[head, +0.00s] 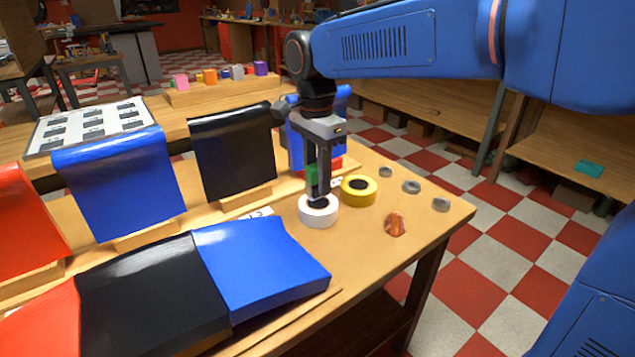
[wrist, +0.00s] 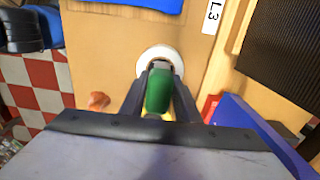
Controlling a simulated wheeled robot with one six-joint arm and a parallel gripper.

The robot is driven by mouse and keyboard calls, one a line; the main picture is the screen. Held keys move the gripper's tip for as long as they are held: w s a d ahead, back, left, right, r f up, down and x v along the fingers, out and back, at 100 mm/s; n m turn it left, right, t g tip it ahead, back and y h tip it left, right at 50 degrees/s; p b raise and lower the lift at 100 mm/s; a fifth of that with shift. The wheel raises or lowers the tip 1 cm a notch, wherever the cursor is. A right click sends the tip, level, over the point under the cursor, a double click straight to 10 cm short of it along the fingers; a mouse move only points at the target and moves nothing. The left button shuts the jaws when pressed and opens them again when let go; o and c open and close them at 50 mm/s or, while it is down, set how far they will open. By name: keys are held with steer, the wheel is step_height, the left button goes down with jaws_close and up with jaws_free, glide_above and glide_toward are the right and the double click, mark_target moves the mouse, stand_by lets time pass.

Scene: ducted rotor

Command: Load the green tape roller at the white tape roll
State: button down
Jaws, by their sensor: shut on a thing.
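The white tape roll (head: 318,214) lies flat on the wooden table near its right end. My gripper (head: 318,185) points down right above it and is shut on the green tape roller (head: 312,174). In the wrist view the green roller (wrist: 159,92) sits between the two dark fingers. The white roll (wrist: 160,55) shows just beyond it, its hole partly covered. The roller's lower end is at the roll's hole; I cannot tell how deep it is.
A yellow tape roll (head: 359,190) lies close to the right of the white roll. An orange-brown lump (head: 395,224) and small grey discs (head: 411,187) lie farther right. Blue (head: 262,265) and black draped panels stand at the left.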

steer(key=shift+r, duration=2.65)
